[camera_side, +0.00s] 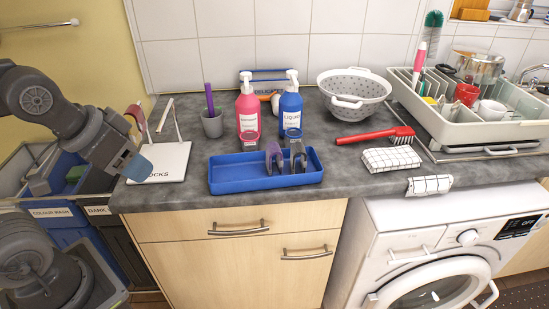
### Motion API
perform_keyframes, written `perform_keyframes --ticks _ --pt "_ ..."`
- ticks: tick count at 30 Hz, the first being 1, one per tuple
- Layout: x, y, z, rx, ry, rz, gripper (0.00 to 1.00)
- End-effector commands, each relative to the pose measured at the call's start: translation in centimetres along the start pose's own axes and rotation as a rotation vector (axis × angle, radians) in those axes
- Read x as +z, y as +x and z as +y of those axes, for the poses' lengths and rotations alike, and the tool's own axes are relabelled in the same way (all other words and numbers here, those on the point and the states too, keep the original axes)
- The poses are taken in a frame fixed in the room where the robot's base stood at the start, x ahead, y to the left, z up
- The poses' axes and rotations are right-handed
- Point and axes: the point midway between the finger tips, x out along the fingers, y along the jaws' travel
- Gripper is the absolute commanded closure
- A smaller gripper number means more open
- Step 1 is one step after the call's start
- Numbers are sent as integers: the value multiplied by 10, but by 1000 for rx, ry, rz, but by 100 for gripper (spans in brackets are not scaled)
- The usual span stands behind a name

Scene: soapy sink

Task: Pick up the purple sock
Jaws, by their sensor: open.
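A purple, arched piece that looks like the purple sock (273,158) stands in the blue tray (228,185) on the worktop. A similar grey piece (297,155) stands just right of it in the same tray. My gripper (138,168) is at the left, over the worktop's left end, beside a white board marked for socks (172,165). It is open, with nothing seen in it, and well left of the tray. Its blue tip shows, but the gap between the fingers is hard to make out.
Pink (247,117) and blue (291,108) bottles stand behind the tray, near a grey cup (212,126). A colander (352,90), red brush (375,136), checked cloths (391,159) and dish rack (450,131) are to the right. Labelled laundry bins (60,213) stand at left.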

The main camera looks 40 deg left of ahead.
Motion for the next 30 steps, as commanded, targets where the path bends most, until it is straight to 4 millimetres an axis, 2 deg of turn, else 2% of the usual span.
perform_keyframes --ticks 4,7,11,14,20,24,30 --pt "-5 -1 0 -2 -11 -5 49" --pt "-21 -1 1 -13 -52 -27 49" --pt "-61 3 5 -46 -156 -72 49" --pt "-96 14 10 -85 -253 -103 49" --pt "-161 52 28 -182 -448 -138 49" --pt "-198 90 46 -258 -583 -138 49" --pt "-228 140 69 -345 -733 -112 49"
